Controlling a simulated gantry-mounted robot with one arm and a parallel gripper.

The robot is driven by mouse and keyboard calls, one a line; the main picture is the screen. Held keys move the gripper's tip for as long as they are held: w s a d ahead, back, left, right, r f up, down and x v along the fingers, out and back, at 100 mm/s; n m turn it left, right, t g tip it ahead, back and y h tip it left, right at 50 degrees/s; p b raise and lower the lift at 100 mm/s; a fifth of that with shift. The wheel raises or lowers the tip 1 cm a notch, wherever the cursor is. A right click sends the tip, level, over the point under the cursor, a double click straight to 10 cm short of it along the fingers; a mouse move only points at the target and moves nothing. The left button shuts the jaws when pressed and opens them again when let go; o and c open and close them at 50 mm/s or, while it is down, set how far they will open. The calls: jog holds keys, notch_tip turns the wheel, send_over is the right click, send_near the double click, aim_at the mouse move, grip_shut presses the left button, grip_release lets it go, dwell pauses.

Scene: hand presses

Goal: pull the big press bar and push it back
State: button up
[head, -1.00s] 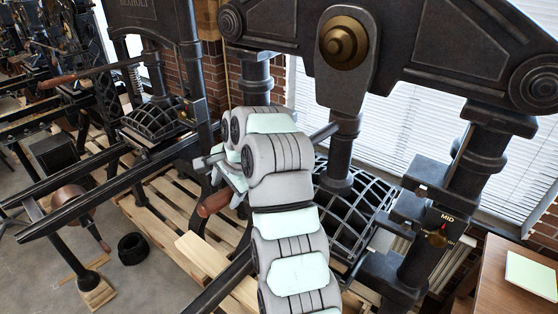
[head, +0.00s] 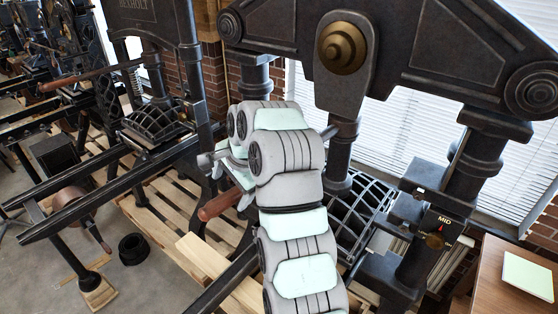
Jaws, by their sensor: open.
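The big press (head: 420,50) is dark iron and fills the right half of the head view. Its bar ends in a brown wooden handle (head: 218,205), which sticks out to the left from beside my grey and mint arm. Part of the bar shows at the upper right of the arm, and its middle is hidden behind the arm. My gripper (head: 238,180) is open, just above and beside the wooden handle. I cannot tell whether its fingers touch or surround the handle.
A dial marked MID (head: 440,228) sits on the right column. A wooden table (head: 500,290) with a green notepad (head: 527,276) stands at the lower right. Rails, a pallet (head: 165,210) and a second press (head: 150,80) lie to the left. A black ring (head: 132,249) is on the floor.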

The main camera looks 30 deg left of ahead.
jog(key=p+v, duration=0.3)
jog(key=v, duration=0.2)
jog(key=shift+d+r, duration=0.1)
jog(key=shift+r, duration=0.15)
dwell(0.3)
